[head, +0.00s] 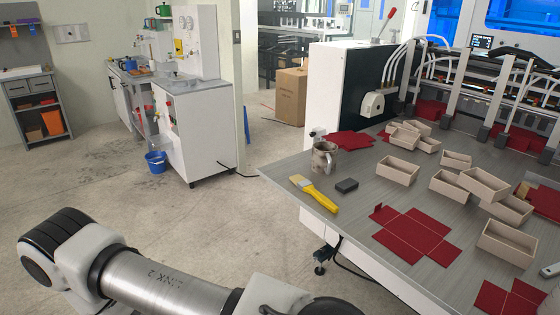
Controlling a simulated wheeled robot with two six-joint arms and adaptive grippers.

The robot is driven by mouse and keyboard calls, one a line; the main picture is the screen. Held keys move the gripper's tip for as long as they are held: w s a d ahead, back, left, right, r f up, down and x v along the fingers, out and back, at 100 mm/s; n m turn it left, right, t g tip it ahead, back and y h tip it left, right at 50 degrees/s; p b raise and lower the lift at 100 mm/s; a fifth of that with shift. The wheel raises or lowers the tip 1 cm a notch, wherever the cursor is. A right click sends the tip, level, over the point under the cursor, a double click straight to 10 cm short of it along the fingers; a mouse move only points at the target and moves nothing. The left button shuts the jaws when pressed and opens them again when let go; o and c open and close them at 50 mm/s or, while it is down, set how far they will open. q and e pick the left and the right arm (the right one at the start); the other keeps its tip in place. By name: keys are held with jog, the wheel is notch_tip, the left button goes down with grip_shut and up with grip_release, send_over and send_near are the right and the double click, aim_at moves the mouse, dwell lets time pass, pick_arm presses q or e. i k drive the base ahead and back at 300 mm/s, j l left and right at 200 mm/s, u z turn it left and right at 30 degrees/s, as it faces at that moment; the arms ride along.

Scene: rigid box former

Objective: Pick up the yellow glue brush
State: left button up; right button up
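The yellow glue brush (316,194) lies flat on the grey worktable (345,226), close to its left edge. Its pale bristle end points to the back left and its yellow handle points to the front right. My arm crosses the lower left of the view, below and in front of the table. Neither of my grippers is in view.
Flat red box blanks (408,235) and several open beige boxes (397,170) cover the table's middle and right. A white machine (343,85) with tubes and upright posts stands behind. The table's left edge is open to bare floor (190,215).

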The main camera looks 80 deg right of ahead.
aim_at(304, 184)
jog(key=i+z, duration=0.1)
jog(key=z, duration=0.35)
jog(key=i+z, duration=0.1)
jog(key=z, duration=0.4)
jog(key=j+z, duration=0.15)
jog(key=z, duration=0.3)
jog(key=i+j+z, duration=0.15)
jog(key=z, duration=0.3)
jog(key=j+z, duration=0.15)
jog(key=z, duration=0.35)
jog(key=j+z, duration=0.15)
jog(key=z, duration=0.3)
jog(key=j+z, duration=0.2)
jog(key=z, duration=0.3)
jog(key=i, duration=0.05)
